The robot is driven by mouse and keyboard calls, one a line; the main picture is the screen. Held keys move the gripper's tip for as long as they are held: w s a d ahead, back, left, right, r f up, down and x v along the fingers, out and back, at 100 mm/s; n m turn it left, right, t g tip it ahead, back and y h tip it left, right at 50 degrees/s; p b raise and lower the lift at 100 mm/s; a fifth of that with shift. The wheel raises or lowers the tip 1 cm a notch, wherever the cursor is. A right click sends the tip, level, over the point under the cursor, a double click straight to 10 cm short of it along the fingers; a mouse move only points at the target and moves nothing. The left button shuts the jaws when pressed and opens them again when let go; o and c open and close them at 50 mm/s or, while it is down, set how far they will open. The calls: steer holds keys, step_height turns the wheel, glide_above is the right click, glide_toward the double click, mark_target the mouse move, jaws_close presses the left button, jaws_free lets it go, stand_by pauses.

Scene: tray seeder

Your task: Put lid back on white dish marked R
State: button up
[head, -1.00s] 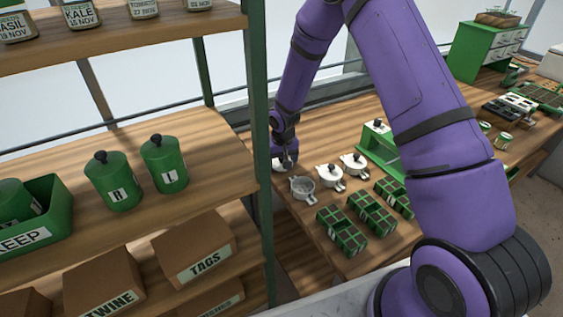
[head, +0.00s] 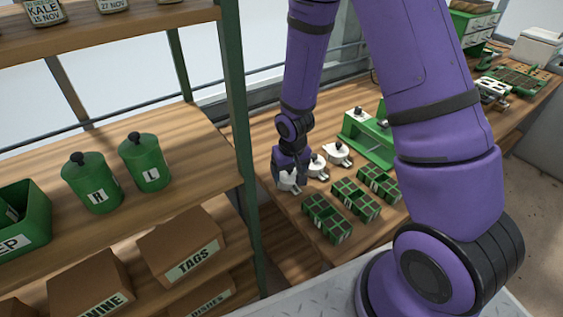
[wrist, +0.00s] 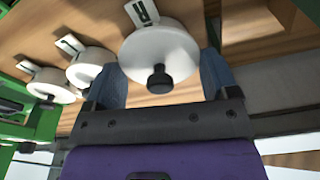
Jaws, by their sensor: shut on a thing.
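My gripper (head: 289,174) is over the white dish (head: 291,187) at the near left end of a row of dishes on the bench. A white tag (wrist: 142,12) with a black letter, apparently R, sticks out just beyond the lid. The lid hides the dish's inside and rim. I cannot tell whether the lid rests on the dish or hangs just above it.
Two lidded white dishes (head: 317,167) (head: 338,154) stand close beside on the right. Green seed trays (head: 327,217) lie in front. A green seeder stand (head: 368,140) is behind right. A shelf post (head: 236,120) stands left of the arm.

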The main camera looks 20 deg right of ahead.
steer(key=shift+s+r, duration=0.15)
steer(key=shift+r, duration=0.15)
steer(key=r, duration=0.1)
steer(key=w+r, duration=0.1)
steer(key=r, duration=0.1)
steer(key=w+r, duration=0.1)
steer(key=shift+w+d+r, duration=0.1)
steer(key=shift+w+r, duration=0.05)
steer(key=shift+f, duration=3.1)
steer(key=shift+f, duration=0.15)
steer(key=o, duration=0.8)
steer(key=shift+r, duration=3.5)
